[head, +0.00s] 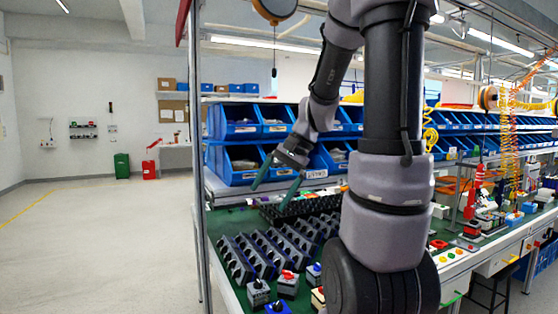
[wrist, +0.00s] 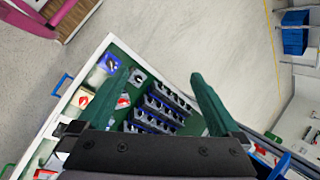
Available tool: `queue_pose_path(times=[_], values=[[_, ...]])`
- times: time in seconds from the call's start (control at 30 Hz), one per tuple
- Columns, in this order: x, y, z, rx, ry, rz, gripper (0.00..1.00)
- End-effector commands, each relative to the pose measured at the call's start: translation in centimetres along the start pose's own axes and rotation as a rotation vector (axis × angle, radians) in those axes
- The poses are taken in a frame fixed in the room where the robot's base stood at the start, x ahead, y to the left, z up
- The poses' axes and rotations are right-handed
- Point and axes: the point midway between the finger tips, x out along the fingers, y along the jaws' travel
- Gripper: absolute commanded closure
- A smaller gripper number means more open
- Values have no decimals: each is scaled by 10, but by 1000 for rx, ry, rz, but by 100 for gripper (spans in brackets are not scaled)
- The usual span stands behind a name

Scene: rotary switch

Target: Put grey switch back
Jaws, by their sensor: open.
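My gripper (head: 270,195) is open and empty, with green fingers apart, above the back part of the green bench. It also shows in the wrist view (wrist: 161,70). A grey switch with a black knob (head: 258,293) stands at the front left of the bench; in the wrist view a grey switch (wrist: 137,77) shows near the left fingertip in the picture, which does not show contact. A grey switch with a red knob (head: 287,283) stands right of it. A blue-based switch (head: 278,307) is at the front edge. Which grey switch the task means, I cannot tell.
Rows of dark grey slotted holders (head: 250,257) fill the bench behind the switches. A black tray (head: 300,207) lies farther back, below blue bins (head: 240,122). A metal post (head: 201,220) stands at the bench's left. The floor (head: 100,240) left of it is clear.

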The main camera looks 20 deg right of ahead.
Motion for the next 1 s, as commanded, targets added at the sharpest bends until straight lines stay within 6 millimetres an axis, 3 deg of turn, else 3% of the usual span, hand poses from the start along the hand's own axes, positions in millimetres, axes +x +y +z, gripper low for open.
queue_pose_path(times=[0.03,0.2,0.4,0.6,1.0], values=[[-12,-3,18,-79,51,9,0],[-47,1,62,-305,223,36,0],[-79,10,98,-509,400,30,0],[-93,15,111,-595,483,18,0],[-94,15,112,-601,490,18,0]])
